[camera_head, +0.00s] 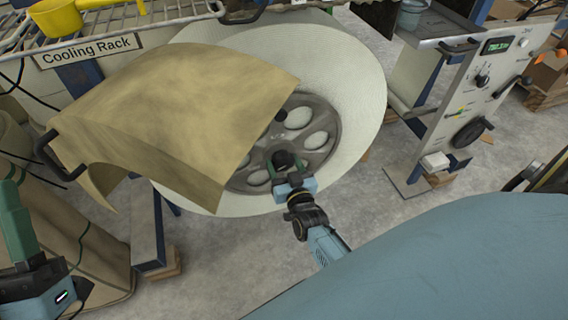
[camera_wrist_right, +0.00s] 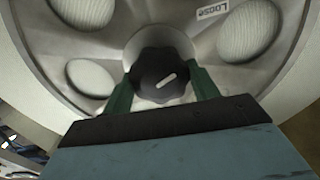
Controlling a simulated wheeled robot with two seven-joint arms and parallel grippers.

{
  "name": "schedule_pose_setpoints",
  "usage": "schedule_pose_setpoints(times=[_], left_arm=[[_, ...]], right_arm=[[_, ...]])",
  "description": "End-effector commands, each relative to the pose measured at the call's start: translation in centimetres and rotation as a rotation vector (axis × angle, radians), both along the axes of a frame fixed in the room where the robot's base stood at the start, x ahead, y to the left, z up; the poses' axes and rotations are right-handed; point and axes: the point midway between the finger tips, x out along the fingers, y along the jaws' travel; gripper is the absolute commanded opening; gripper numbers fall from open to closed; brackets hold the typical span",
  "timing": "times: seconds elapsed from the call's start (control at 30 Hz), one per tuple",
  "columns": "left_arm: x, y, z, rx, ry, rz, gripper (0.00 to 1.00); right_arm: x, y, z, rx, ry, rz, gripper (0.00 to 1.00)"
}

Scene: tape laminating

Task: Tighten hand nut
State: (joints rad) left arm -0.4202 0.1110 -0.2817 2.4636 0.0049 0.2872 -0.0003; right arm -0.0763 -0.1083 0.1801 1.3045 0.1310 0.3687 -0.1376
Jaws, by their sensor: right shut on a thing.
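The hand nut (camera_wrist_right: 160,75) is a black lobed knob with a light mark on its face, at the hub of a grey metal wheel with oval holes. My right gripper (camera_wrist_right: 162,88) has its green fingers on either side of the nut, shut on it. In the head view the nut (camera_head: 283,159) is small and dark, with my right gripper (camera_head: 285,165) at it. My left gripper (camera_head: 18,218) is at the lower left, apart from the wheel; its finger gap does not show clearly.
A large white roll (camera_head: 352,95) surrounds the wheel (camera_head: 318,140). A tan sheet (camera_head: 175,110) drapes over its left side. The label "Loose" (camera_wrist_right: 211,9) is on the wheel. The cooling rack (camera_head: 125,28) holds a yellow pot (camera_head: 55,17). A control panel (camera_head: 490,90) stands at right.

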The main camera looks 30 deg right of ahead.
Motion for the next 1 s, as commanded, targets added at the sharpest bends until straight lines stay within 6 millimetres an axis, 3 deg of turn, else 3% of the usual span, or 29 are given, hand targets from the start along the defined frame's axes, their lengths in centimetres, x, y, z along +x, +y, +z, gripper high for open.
schedule_pose_setpoints(times=[0.5,1.0], left_arm=[[1.4,-0.4,-1.2,0.057,0.195,-0.002,0.52],[1.7,-0.5,-1.7,0.071,0.239,-0.002,0.52]], right_arm=[[0.0,0.0,0.0,0.429,-0.101,0.0,0.36],[0.0,-0.1,-0.1,0.89,-0.213,0.0,0.36]])
